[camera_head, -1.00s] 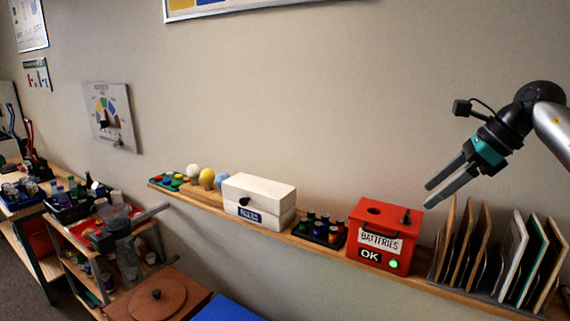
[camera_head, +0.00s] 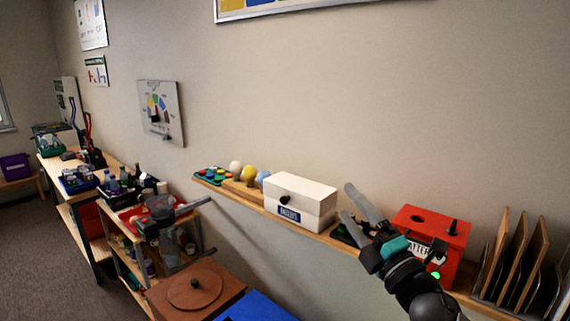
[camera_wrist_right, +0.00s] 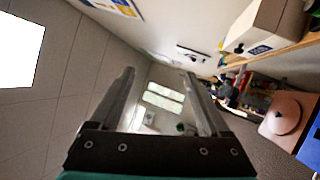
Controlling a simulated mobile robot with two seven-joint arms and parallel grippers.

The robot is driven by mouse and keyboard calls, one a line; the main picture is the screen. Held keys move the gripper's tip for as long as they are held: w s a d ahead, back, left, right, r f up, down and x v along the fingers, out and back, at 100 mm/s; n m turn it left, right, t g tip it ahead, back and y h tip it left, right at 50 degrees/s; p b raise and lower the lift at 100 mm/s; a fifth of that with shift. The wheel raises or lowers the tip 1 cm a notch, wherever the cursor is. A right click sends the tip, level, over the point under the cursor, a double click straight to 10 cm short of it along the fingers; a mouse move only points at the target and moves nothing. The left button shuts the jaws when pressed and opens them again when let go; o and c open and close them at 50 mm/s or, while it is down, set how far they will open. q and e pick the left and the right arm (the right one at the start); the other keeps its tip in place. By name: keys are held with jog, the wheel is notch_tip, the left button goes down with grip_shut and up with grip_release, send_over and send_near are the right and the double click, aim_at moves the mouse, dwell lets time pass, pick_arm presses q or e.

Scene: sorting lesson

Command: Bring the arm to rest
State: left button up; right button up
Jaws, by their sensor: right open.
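My right gripper (camera_head: 360,212) is in the lower right of the head view, its two grey fingers spread apart with nothing between them. It is in front of the wall shelf, between the white box (camera_head: 300,203) and the red battery box (camera_head: 432,229), and hides part of the red box and the small batteries' tray. In the right wrist view the open fingers (camera_wrist_right: 160,95) point out into the room, with only air between them.
The wall shelf (camera_head: 255,197) carries coloured balls, the white box, the red box and upright wooden boards (camera_head: 518,255). Below are a brown lidded box (camera_head: 195,290) and a blue surface (camera_head: 258,306). A cart (camera_head: 128,258) and a workbench (camera_head: 70,195) stand at left.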

jog(key=s+d+f+m+g+h, duration=0.3)
jog(key=s+f+m+h, duration=0.2)
jog(key=f+m, duration=0.35)
jog(key=s+d+f+m+g+h, duration=0.3)
jog(key=s+f+m+h, duration=0.2)
jog(key=f+m, duration=0.35)
jog(key=s+a+f+m+g, duration=0.1)
jog(key=s+f+m+g, duration=0.2)
jog(key=s, duration=0.5)
jog(key=s+a+f+m+g+y, duration=0.1)
jog(key=s+f+g, duration=0.35)
jog(key=s, duration=0.35)
jog(key=s+a+f+m+g, duration=0.1)
jog(key=s+f+m+g, duration=0.15)
jog(key=s+f, duration=0.35)
notch_tip(320, 180, down, 31)
jog(key=s+n+g+b, duration=0.1)
jog(key=s+b, duration=0.1)
jog(key=b, duration=1)
jog(key=s+d+f+b, duration=0.1)
jog(key=s+f+b, duration=0.4)
jog(key=f, duration=0.8)
jog(key=s+d+f+g+b, duration=0.1)
jog(key=s+d+f+b, duration=0.1)
jog(key=s+f+b, duration=0.4)
jog(key=s+f, duration=0.5)
jog(key=f, duration=0.3)
jog(key=shift+s+d+g, duration=0.15)
jog(key=shift+s+g, duration=0.05)
jog(key=shift+g, duration=0.1)
